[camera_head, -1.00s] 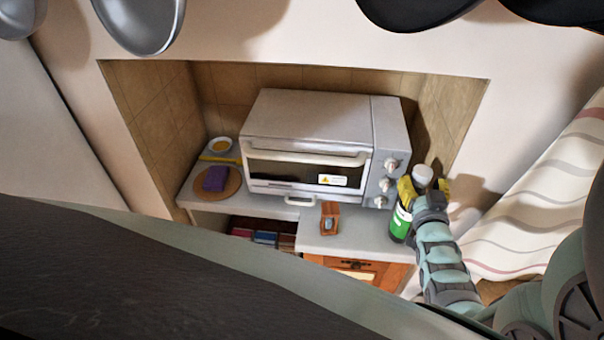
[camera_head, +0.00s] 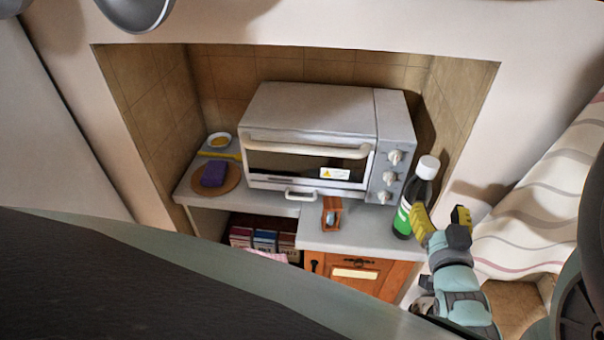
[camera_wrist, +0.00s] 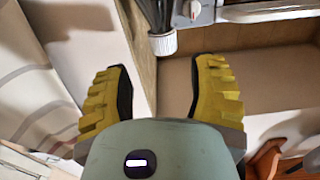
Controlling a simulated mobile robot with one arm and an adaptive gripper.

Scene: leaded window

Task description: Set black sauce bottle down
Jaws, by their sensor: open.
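The black sauce bottle (camera_head: 424,187) has a white cap and a green label. It stands upright on the grey counter (camera_head: 352,238), at its right end beside the toaster oven. In the wrist view the white cap (camera_wrist: 163,43) shows at the top, beyond the fingertips. My gripper (camera_head: 440,220) is open and empty, just to the right of and in front of the bottle. Its yellow fingers (camera_wrist: 162,85) are spread wide with nothing between them. The left finger overlaps the bottle's lower edge in the head view; I cannot tell whether they touch.
The toaster oven (camera_head: 312,140) fills the middle of the alcove. A small wooden item (camera_head: 332,212) is on the counter in front of it. A round board (camera_head: 217,178) with a purple block is at left. Striped cloth (camera_head: 535,205) hangs at right.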

